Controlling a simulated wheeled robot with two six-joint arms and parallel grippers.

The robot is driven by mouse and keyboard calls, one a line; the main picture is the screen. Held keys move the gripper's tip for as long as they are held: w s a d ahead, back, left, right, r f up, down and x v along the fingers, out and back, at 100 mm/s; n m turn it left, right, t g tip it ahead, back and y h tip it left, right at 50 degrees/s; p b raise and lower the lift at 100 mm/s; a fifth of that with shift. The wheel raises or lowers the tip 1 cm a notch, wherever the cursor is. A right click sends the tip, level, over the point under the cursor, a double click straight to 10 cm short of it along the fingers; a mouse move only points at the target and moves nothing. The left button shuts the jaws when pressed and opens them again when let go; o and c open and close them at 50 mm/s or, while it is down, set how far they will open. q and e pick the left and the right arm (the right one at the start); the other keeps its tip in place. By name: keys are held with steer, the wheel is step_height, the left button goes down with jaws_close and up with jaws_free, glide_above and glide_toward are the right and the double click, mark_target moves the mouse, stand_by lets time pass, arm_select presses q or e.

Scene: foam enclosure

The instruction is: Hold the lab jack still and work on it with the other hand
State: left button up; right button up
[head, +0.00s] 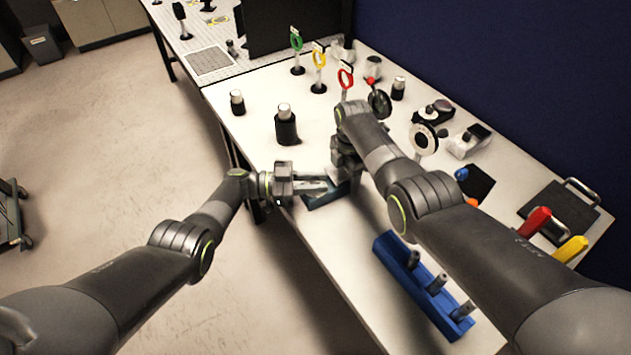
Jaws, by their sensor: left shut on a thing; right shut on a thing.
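The lab jack (325,198) is a low, blue-grey piece near the front edge of the white table, mostly hidden by my two grippers. My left gripper (322,185) comes in from the left and is shut on the jack's near side. My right gripper (345,181) reaches down from above at the jack's right end and is shut on a part of it. The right gripper's own body and arm hide its fingertips and the exact part held.
A blue rack (393,262) with grey pegs stands on the table to the right, under my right arm. Black cylinders (287,128) stand further back. Green, yellow and red ring stands (318,70) and optical parts (424,138) line the back.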

arm_select(q)
steer(key=shift+f, duration=0.15)
stand_by(0.3)
steer(key=o, duration=0.9)
